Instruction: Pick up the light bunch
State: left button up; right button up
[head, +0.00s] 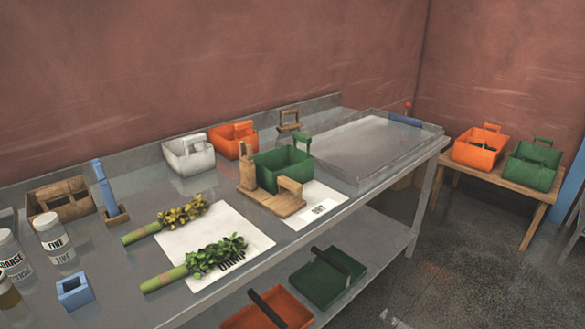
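Two leafy bunches with thick green stems lie on the metal bench. The one with yellow-olive leaves (182,213) lies at the back left edge of a white sheet (243,228), its stem reaching left onto bare metal. The one with darker green leaves (216,255) lies nearer the front, partly over the sheet's printed word "DAMP". Its stem also points left. The yellow-olive bunch looks paler in colour; I cannot tell weight. Neither of my grippers is in the head view.
A wooden stand (270,203), a green basket (284,168) and orange and white baskets are behind and right. Jars (54,235), a blue block (75,290) and a blue upright handle (103,187) stand left. A wide tray (352,152) lies far right.

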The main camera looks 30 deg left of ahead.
aim_at(204, 257)
jog(key=i, duration=1)
jog(key=i+u, duration=0.3)
jog(key=u, duration=0.2)
jog(key=i+l+u, duration=0.2)
jog(key=u, duration=0.25)
jog(key=i+l, duration=0.05)
